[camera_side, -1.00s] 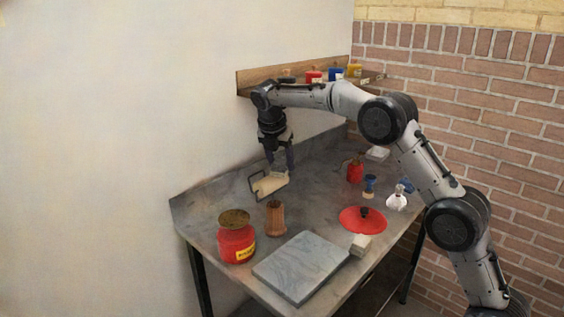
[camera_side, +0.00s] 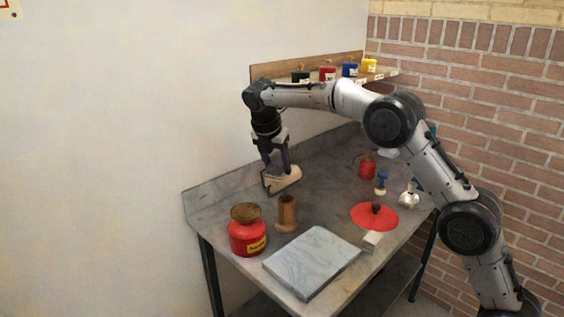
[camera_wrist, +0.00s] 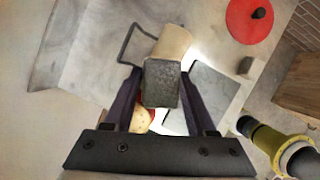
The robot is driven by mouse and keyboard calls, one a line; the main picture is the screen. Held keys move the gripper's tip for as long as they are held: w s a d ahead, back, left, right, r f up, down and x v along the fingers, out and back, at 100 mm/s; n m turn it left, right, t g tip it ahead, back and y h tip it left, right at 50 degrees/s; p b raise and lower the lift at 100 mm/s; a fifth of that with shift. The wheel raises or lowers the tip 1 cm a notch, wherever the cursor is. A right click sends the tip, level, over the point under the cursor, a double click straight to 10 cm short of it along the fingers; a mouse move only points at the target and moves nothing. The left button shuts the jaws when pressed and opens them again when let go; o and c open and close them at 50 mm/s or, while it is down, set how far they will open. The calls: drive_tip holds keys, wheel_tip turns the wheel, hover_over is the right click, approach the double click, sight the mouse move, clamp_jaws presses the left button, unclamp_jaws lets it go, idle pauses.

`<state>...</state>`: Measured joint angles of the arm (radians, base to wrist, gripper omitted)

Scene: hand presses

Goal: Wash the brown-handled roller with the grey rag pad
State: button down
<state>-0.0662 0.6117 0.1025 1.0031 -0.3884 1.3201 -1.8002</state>
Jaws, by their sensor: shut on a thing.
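The cream roller (camera_side: 287,178) with its dark wire frame (camera_side: 265,187) is at the back left of the bench. A brown wooden piece (camera_side: 287,214) stands in front of it; I cannot tell whether this is its handle. My gripper (camera_side: 278,166) points down right at the roller. In the wrist view, my gripper (camera_wrist: 160,85) is shut on a dark grey block, the rag pad (camera_wrist: 160,84). The pad overlaps the near end of the roller (camera_wrist: 173,42); whether they touch is unclear. The pad is hard to make out in the side view.
A red pot (camera_side: 248,238) stands front left, beside a pale marble slab (camera_side: 312,262). A red disc (camera_side: 374,217) with a dark knob and a small pale block (camera_side: 371,241) lie to the right. A red can (camera_side: 367,168) stands behind. A shelf (camera_side: 340,82) holds small coloured pots.

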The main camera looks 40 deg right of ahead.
drive_tip(key=shift+a+f, duration=0.15)
drive_tip(key=shift+f, duration=0.05)
drive_tip(key=shift+r, duration=3.25)
drive_tip(key=shift+r, duration=1.5)
